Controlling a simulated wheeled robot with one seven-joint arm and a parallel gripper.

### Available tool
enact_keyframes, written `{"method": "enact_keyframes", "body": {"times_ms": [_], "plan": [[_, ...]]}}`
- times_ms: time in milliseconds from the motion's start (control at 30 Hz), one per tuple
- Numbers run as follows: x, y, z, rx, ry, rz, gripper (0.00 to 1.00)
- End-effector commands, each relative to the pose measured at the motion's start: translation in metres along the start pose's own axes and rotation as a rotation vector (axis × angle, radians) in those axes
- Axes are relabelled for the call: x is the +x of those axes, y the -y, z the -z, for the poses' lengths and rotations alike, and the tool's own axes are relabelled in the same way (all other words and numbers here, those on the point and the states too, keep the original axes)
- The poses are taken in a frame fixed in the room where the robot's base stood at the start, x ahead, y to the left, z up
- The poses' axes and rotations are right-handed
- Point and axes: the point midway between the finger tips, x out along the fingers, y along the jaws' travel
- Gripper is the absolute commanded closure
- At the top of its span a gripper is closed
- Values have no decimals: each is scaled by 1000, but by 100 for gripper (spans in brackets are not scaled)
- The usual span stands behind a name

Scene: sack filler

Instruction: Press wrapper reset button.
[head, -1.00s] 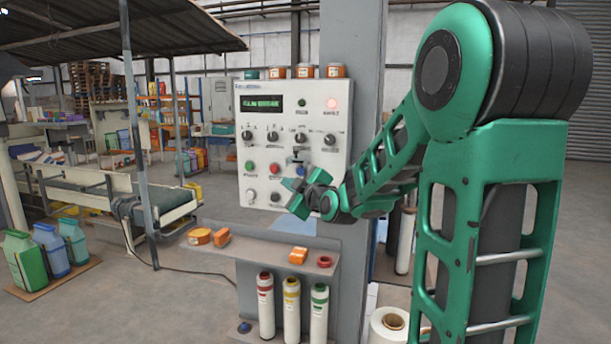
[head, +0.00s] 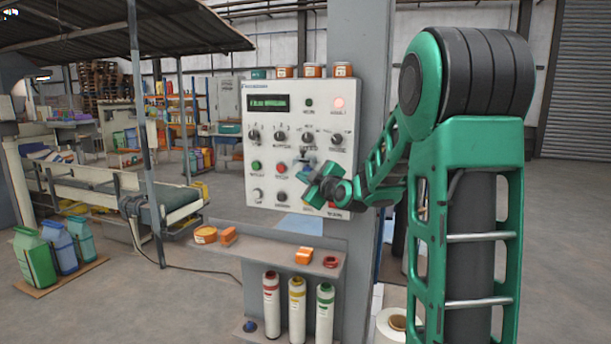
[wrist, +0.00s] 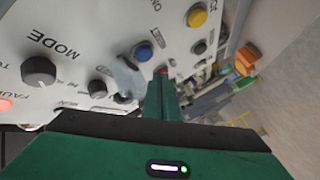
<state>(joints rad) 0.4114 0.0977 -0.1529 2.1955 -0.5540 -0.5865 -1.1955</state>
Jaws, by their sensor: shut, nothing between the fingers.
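The white control panel (head: 265,190) is upright on a grey column. My gripper (head: 309,176) is shut and empty in front of the panel's lower right part and hides some controls. In the wrist view a blue button (wrist: 143,50) and a yellow button (wrist: 196,15) lie beyond my shut fingertips (wrist: 162,74). A pale grey, blurred piece (wrist: 125,76) is left of the fingertips. I cannot read which button is the wrapper reset.
Below the panel a grey shelf (head: 262,249) carries orange items (head: 304,255) and a red ring (head: 330,262). Capped tubes (head: 297,310) stand under it. A conveyor (head: 150,200) and filled sacks (head: 35,258) are at the left. Open floor lies at the right.

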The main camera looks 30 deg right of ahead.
Motion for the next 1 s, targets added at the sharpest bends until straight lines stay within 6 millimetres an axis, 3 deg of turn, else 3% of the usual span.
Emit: {"method": "enact_keyframes", "body": {"times_ms": [300, 1000], "plan": [[14, -10, -10, 0, -1, 0, 100], [14, -10, -10, 0, -1, 0, 100]]}}
